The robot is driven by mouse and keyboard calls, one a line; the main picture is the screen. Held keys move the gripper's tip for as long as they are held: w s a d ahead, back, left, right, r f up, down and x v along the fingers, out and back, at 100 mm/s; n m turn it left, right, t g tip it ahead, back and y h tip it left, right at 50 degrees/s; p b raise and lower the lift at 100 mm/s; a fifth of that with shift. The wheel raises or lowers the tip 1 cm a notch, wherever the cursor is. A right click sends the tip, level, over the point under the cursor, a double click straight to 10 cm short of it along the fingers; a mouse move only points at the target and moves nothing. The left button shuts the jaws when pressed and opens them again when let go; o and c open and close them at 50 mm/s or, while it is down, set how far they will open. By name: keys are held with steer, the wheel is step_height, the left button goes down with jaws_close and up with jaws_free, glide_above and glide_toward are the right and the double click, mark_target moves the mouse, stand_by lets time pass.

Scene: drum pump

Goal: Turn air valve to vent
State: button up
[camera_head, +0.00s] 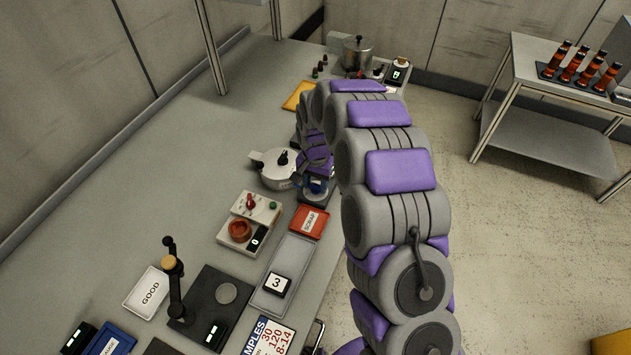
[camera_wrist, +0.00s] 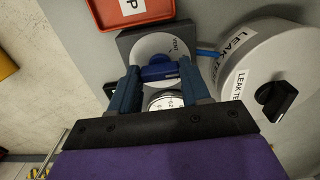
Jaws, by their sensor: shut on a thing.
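The air valve is a grey disc (camera_wrist: 152,47) with a blue handle (camera_wrist: 159,73), mounted on a dark block. The disc carries the label VENT at its upper right in the wrist view. My gripper (camera_wrist: 159,76) is shut on the blue handle, one finger at each end. The handle lies roughly crosswise in the wrist view, not in line with the VENT label. A round gauge (camera_wrist: 165,100) shows between the fingers, partly hidden. In the head view my arm hides most of the valve; some blue (camera_head: 316,187) shows below the wrist.
A round vessel labelled LEAK TEST (camera_wrist: 247,62) with a black knob stands close beside the valve; it is white in the head view (camera_head: 272,171). A red SCRAP tray (camera_head: 309,222) and a control box (camera_head: 240,232) are nearby.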

mark_target(315, 184)
steer(key=shift+w+r+n+p, duration=0.1)
steer(key=shift+r+n+p, duration=0.05)
steer(key=shift+n+p, duration=0.15)
steer(key=n+p, duration=0.2)
steer(key=n, duration=0.1)
steer(key=shift+r+n+p, duration=0.15)
steer(key=shift+n+p, duration=0.15)
steer(key=shift+p, duration=0.1)
steer(key=shift+w+n+p, duration=0.1)
steer(key=shift+n+p, duration=0.9)
steer(key=shift+n, duration=1.2)
steer(key=shift+a, duration=0.1)
steer(key=o, duration=1.1)
steer(key=shift+f, duration=0.25)
steer(key=shift+c, duration=0.2)
step_height(315, 184, up, 17)
steer(key=p, duration=0.2)
steer(key=shift+r, duration=0.15)
